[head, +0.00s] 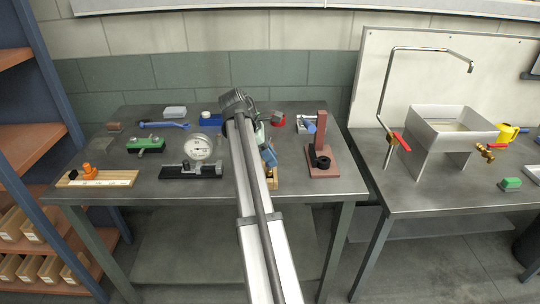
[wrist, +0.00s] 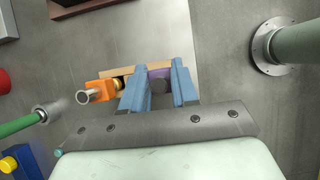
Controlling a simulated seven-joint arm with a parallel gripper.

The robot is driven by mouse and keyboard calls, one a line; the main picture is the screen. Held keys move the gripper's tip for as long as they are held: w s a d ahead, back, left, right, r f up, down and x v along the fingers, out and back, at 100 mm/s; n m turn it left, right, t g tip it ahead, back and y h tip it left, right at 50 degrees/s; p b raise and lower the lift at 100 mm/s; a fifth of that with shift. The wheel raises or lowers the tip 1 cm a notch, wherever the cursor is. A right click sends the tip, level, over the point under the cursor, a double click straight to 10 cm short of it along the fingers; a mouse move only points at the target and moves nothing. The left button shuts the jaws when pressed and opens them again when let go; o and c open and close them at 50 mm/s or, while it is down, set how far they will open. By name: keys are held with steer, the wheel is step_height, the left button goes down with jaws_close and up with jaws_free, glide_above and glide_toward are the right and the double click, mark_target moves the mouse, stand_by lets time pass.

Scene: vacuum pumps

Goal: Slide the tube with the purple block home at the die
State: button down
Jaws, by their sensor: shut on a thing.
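In the wrist view the blue fingers of my gripper (wrist: 159,85) are closed around a purple block (wrist: 158,73), which shows between them with a dark round part. To its left is an orange block (wrist: 100,90) with a metal tube end (wrist: 83,97) sticking out on its left side. A short dark and brass piece (wrist: 117,83) lies between the orange block and the left finger. A pale wooden board (wrist: 180,67) runs behind them. I cannot tell which part is the die. In the head view my gripper (head: 268,156) is low over the table; my arm hides most of the board (head: 273,182).
On the table (head: 230,196) stand a round gauge (head: 199,148) to the left and a red-brown stand (head: 322,150) to the right. Another wooden board with an orange piece (head: 90,171) lies at the left front. A sink (head: 450,135) stands on the right bench.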

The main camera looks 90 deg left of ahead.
steer(key=shift+f, duration=0.25)
stand_by(0.4)
steer(key=c, duration=0.8)
jaws_free()
steer(key=v, duration=1.4)
steer(key=shift+w, duration=0.1)
steer(key=shift+w, duration=0.1)
